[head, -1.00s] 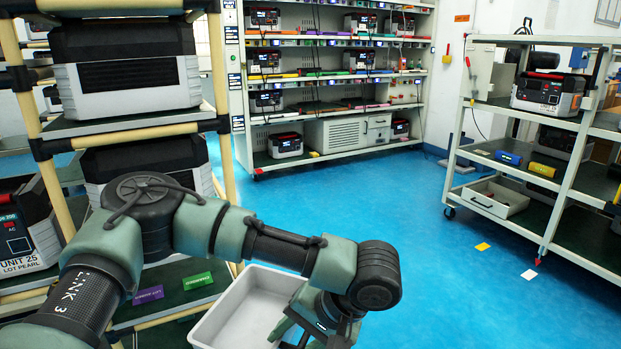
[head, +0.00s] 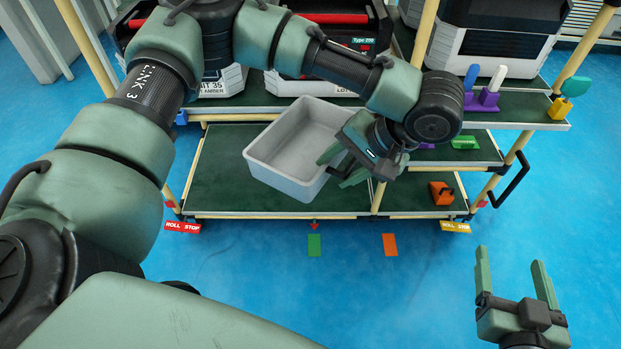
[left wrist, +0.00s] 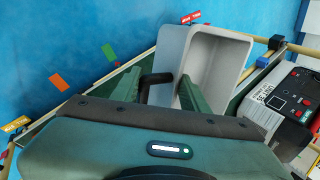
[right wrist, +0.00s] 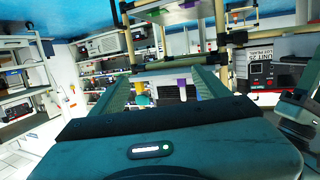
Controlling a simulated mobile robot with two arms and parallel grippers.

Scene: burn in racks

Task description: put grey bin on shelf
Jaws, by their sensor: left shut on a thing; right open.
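The grey bin (head: 297,150) is a light grey, open-topped, empty box. It hangs tilted in front of the rack in the head view, over the green lower shelf (head: 225,160). My left gripper (head: 335,168) is shut on the bin's right-hand wall. In the left wrist view the bin (left wrist: 205,70) shows between and beyond the fingers (left wrist: 160,95). From the head view I cannot tell whether the bin touches the shelf. My right gripper (head: 515,285) is open and empty, apart from the rack over the blue floor. Its fingers also show in the right wrist view (right wrist: 165,90).
Power units (head: 500,40) fill the shelf above. Purple holders (head: 482,98) and a yellow holder (head: 560,108) sit on its right edge. An orange block (head: 441,192) lies on the lower shelf's right part. Green (head: 314,245) and orange (head: 390,245) floor markers lie in front.

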